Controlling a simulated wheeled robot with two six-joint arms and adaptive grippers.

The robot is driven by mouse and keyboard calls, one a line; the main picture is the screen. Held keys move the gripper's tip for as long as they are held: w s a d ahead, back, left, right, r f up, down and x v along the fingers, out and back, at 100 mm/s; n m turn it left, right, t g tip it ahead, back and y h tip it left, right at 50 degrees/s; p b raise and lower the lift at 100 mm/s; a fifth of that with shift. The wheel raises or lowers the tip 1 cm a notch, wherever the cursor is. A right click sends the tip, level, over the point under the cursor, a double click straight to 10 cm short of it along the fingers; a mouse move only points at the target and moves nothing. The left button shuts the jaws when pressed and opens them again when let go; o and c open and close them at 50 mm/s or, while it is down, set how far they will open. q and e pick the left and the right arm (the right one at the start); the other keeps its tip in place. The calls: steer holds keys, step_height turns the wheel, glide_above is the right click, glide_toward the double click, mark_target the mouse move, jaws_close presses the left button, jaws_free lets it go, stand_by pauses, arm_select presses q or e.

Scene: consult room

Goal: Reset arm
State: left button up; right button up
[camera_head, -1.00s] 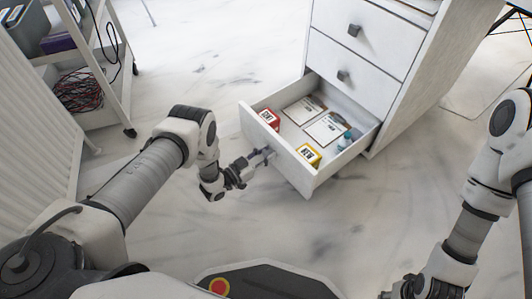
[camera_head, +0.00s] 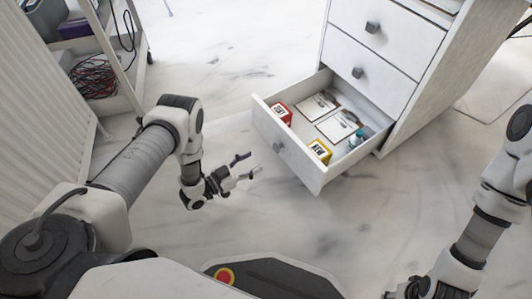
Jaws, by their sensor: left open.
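My left gripper (camera_head: 247,166) is open and empty, in the middle of the head view. It is apart from the open bottom drawer (camera_head: 290,158), to the left of the drawer's front and its knob (camera_head: 279,147). My left arm (camera_head: 150,160) reaches in from the left, bent at the elbow. My right arm (camera_head: 480,235) hangs at the right edge. Its gripper (camera_head: 415,290) is at the bottom edge, cut off, and its fingers cannot be made out.
The drawer of the white cabinet (camera_head: 440,75) holds a red box (camera_head: 281,112), a yellow box (camera_head: 320,150), two white cards and small bottles (camera_head: 356,138). A shelf cart with cables (camera_head: 92,78) stands at the upper left. The floor between is clear.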

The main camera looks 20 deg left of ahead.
arm_select(q)
steer(key=shift+v, duration=0.9)
steer(key=w+d+r+p, duration=0.2)
steer(key=w+d+r, duration=0.1)
steer(key=r, duration=0.4)
steer(key=w+d+r+p, duration=0.2)
steer(key=w+r+p, duration=0.1)
steer(key=r, duration=0.4)
steer(key=s+a+f+n+g+y+p, duration=0.1)
steer(key=s+a+n+g+y, duration=0.3)
steer(key=s, duration=0.6)
steer(key=s+d+f+n+g+y, duration=0.1)
steer(key=s+f+g+y, duration=0.1)
steer(key=s+g, duration=0.5)
steer(key=s+a+f+n+g+y+p, duration=0.1)
steer(key=s+a+n+g+y, duration=0.2)
steer(key=s, duration=0.9)
step_height(320, 180, up, 37)
steer(key=s+m+g+p, duration=0.1)
steer(key=p, duration=3.6)
steer(key=shift+d+r+y, duration=0.2)
steer(key=shift+d+y, duration=0.2)
steer(key=shift+d, duration=0.05)
